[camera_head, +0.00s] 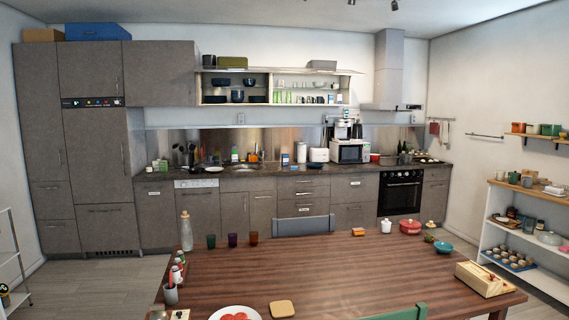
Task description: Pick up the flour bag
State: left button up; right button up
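I cannot pick out a flour bag for certain in the head view. Small items stand along the kitchen counter (230,172) at the back, but they are too small to tell whether one is the bag. The wall cabinet (272,106) above the counter is open, with its flap raised; dark bowls (237,96) and glassware (285,97) show inside. Neither of my grippers is in view.
A wooden table (340,270) fills the foreground, with a bottle (186,232), a red pot (410,227) and a wooden box (484,279) on it. A grey chair (304,226) stands behind it. Open floor (110,285) lies left; a white shelf (525,245) stands right.

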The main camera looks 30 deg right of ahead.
aim_at(284, 158)
jog(key=u, duration=1.65)
jog(key=i, duration=0.1)
jog(key=z, duration=2.8)
jog(key=i, duration=0.15)
jog(key=z, duration=1.8)
jog(key=i, duration=5.45)
jog(key=z, duration=0.05)
